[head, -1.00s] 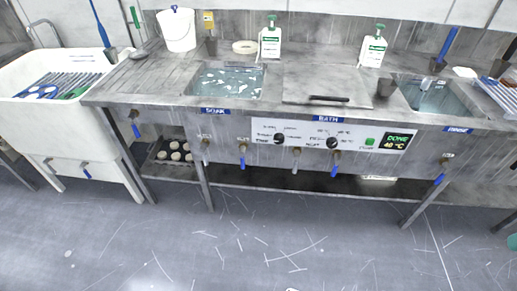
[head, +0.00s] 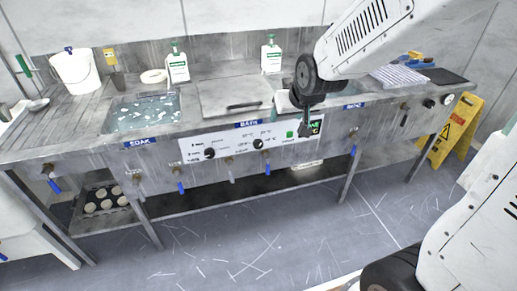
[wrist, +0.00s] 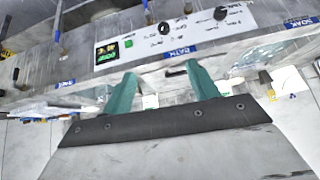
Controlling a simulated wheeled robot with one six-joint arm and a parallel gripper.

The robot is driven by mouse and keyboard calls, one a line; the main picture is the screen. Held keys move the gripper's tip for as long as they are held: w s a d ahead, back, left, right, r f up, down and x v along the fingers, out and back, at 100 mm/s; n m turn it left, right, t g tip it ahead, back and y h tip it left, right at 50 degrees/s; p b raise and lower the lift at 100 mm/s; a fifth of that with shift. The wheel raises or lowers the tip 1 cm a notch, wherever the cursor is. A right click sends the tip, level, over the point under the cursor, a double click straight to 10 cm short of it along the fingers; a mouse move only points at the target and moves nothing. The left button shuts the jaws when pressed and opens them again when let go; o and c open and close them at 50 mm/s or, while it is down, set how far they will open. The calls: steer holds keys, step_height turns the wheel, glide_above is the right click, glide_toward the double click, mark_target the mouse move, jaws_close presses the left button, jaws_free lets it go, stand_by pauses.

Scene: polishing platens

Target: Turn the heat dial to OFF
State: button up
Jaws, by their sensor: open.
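The heat dial (head: 258,144) is the right-hand black knob on the white control panel, with temperature marks around it. It also shows in the wrist view (wrist: 164,28), where the panel appears upside down. Its pointer is too small to read. My gripper (head: 304,130) hangs in front of the panel's right end, right of the dial and apart from it, partly covering the lit display. In the wrist view my gripper (wrist: 162,72) has its two teal fingers spread, with nothing between them. The display (wrist: 107,52) is lit there.
A second black dial (head: 210,153) sits left on the panel. Taps with blue levers, such as this one (head: 180,185), stick out below it. The lidded bath (head: 235,95) and soak basin (head: 145,112) are above. A yellow floor sign (head: 455,130) stands right. The floor in front is clear.

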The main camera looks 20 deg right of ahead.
steer(key=w+f+t, duration=0.3)
steer(key=w+f, duration=0.5)
steer(key=w, duration=0.2)
steer(key=t, duration=0.5)
glide_above(259, 146)
steer(key=f+v, duration=0.1)
steer(key=v, duration=0.4)
step_height(259, 146, down, 13)
steer(key=s+f+t, duration=0.3)
steer(key=s+f, duration=0.1)
steer(key=f, duration=0.3)
steer(key=w, duration=0.8)
steer(key=c, duration=1)
